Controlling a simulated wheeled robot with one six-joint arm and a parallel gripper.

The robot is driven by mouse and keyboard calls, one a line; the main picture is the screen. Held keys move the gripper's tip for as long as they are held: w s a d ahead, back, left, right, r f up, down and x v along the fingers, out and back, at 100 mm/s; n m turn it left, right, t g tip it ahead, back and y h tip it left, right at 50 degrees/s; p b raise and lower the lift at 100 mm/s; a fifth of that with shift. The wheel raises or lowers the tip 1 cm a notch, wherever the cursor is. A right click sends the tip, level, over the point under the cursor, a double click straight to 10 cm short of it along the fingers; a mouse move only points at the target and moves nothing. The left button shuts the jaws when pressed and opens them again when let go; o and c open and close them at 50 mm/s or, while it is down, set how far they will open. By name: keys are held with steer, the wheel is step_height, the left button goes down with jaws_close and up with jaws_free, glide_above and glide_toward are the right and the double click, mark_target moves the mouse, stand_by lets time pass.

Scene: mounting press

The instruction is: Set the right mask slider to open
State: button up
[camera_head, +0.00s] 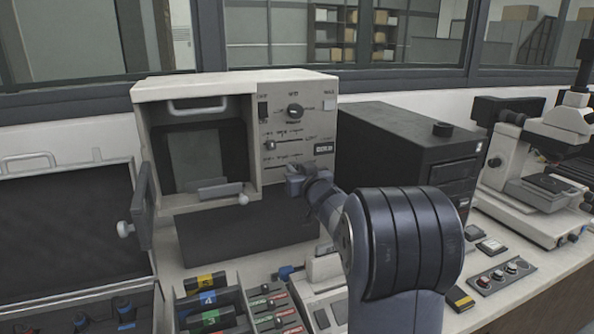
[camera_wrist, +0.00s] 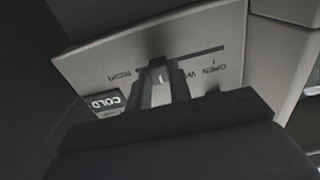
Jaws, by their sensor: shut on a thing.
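The pale press (camera_head: 235,82) stands on the bench in the head view, with its sliders on the front panel to the right of its open chamber. My gripper (camera_head: 293,172) is at the lower part of this panel and hides the knob there. In the wrist view, my gripper (camera_wrist: 161,88) is shut on a light slider knob (camera_wrist: 160,92), with a dark finger on each side. The dark slider slot (camera_wrist: 205,51) runs to both sides of the knob. The OPEN lettering (camera_wrist: 207,68) lies to the right of the fingers, upside down; the lettering to the left is unclear.
A dark display (camera_wrist: 105,103) reads COLD upside down, left of the fingers. Another slider knob (camera_head: 270,145) sits above my gripper. A dark box (camera_head: 408,150) stands to the right. Coloured-label parts (camera_head: 208,300) lie in front. A microscope (camera_head: 545,150) is far right.

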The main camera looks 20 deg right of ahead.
jaws_close()
steer(key=a+b, duration=0.4)
steer(key=a, duration=0.2)
steer(key=shift+f, duration=0.15)
steer(key=shift+a, duration=0.45)
steer(key=o, duration=0.5)
jaws_free()
steer(key=shift+a, duration=0.15)
steer(key=shift+o, duration=0.6)
